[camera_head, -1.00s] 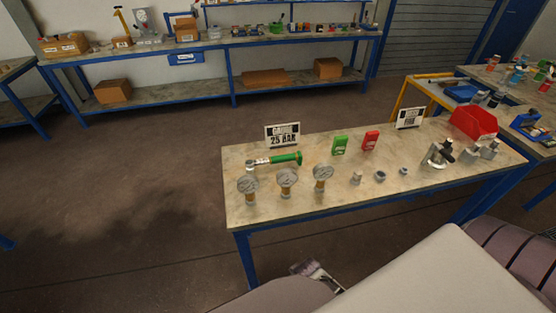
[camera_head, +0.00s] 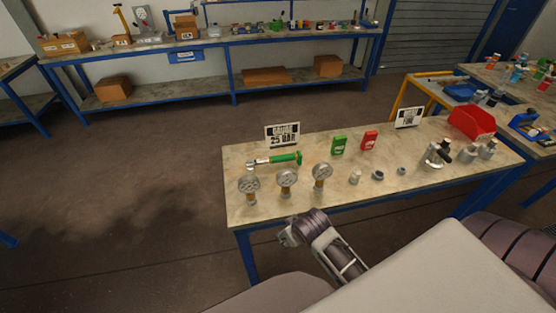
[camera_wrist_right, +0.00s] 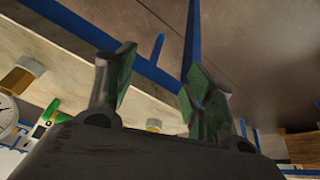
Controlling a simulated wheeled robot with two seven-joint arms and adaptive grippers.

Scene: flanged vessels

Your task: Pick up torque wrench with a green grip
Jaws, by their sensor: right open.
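The torque wrench with a green grip (camera_head: 286,158) lies on the bench behind the pressure gauges, its grip to the right and its metal head to the left. My right gripper (camera_head: 287,237) is at the bench's front edge, in front of the gauges and well short of the wrench. In the right wrist view its two green-padded fingers (camera_wrist_right: 160,86) are spread apart with nothing between them. A green thing (camera_wrist_right: 46,118) shows at the left there; I cannot tell whether it is the wrench's grip. My left gripper is not in view.
Several gauges stand along the front left, including a middle one (camera_head: 287,180). A "25 bar" sign (camera_head: 283,135) stands behind the wrench. Green (camera_head: 339,145) and red (camera_head: 369,140) cards stand to its right. Small fittings and a red bin (camera_head: 472,122) are further right.

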